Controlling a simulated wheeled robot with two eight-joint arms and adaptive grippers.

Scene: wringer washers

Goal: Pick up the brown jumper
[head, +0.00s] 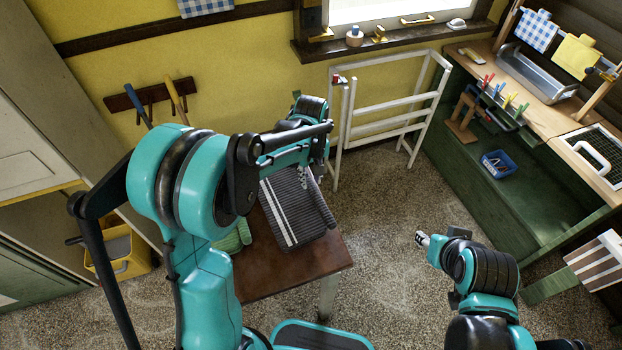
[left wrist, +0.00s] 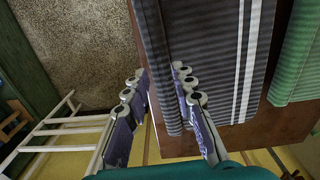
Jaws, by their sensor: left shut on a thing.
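A dark grey-brown ribbed garment with white stripes (head: 285,212) lies on a small brown table (head: 300,280). It is the closest match to the brown jumper; no plainer brown garment shows. In the left wrist view the ribbed garment (left wrist: 205,60) has a raised, rolled edge. My left gripper (head: 303,180) is at the garment's far right edge. In the left wrist view its fingers (left wrist: 164,92) are on either side of the rolled edge, shut on it. My right gripper (head: 422,239) is off the table to the right, apart from the garment; its opening is too small to judge.
A green ribbed garment (head: 236,238) lies beside the dark one. A white wooden rack (head: 385,108) stands behind the table. Floor between table and bench is clear.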

